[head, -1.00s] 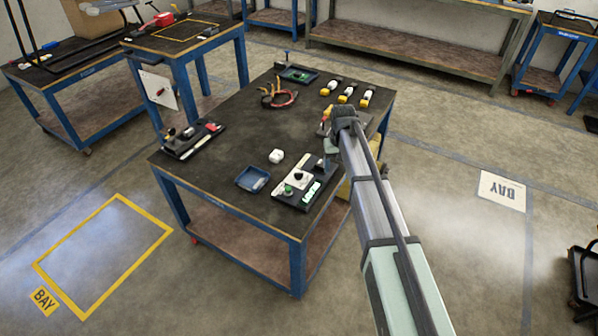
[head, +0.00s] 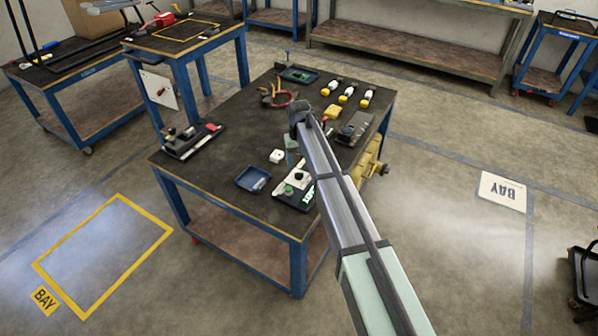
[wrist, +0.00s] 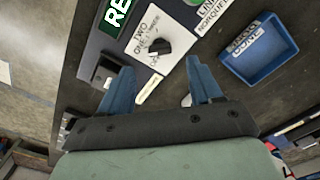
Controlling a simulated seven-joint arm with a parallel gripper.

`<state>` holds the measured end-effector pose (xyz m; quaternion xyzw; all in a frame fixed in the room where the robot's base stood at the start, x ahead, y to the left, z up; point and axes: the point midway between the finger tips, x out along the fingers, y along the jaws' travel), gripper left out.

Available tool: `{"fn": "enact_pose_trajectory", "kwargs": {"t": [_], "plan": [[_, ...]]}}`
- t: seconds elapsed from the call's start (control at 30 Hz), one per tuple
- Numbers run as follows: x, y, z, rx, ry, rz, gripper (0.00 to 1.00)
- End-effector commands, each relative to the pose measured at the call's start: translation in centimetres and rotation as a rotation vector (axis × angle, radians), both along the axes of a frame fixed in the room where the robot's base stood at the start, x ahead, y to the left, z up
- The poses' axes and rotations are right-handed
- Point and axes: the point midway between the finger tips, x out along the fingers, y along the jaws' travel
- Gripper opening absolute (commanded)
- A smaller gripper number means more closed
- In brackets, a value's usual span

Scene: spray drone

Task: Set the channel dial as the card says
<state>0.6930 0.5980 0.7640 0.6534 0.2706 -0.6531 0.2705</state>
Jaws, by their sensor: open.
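The channel dial is a black knob (wrist: 158,46) on a white plate (wrist: 140,34) with printed words around it, "ONE", "TWO" and "THREE" among them. Its setting is too small to read surely. The dial unit (head: 292,190) stands near the table's front right corner in the head view. My gripper (wrist: 159,66) is open and empty, its blue fingers apart just short of the knob in the picture; contact does not show. In the head view my arm hides the fingers. A white card (wrist: 208,13) beside the plate is cut off; its lettering is only partly readable.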

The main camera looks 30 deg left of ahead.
Motion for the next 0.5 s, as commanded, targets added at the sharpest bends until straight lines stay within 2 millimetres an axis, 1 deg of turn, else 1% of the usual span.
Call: {"fn": "enact_pose_trajectory", "kwargs": {"t": [0.03,0.2,0.4,0.5], "plan": [[0.0,0.0,-1.0,-0.001,0.001,0.000,0.64],[0.0,0.0,-3.6,-0.001,0.001,0.000,0.64],[0.0,0.0,-5.6,0.000,0.000,0.000,0.64],[0.0,0.0,-6.1,0.000,0.000,0.000,0.64]]}}
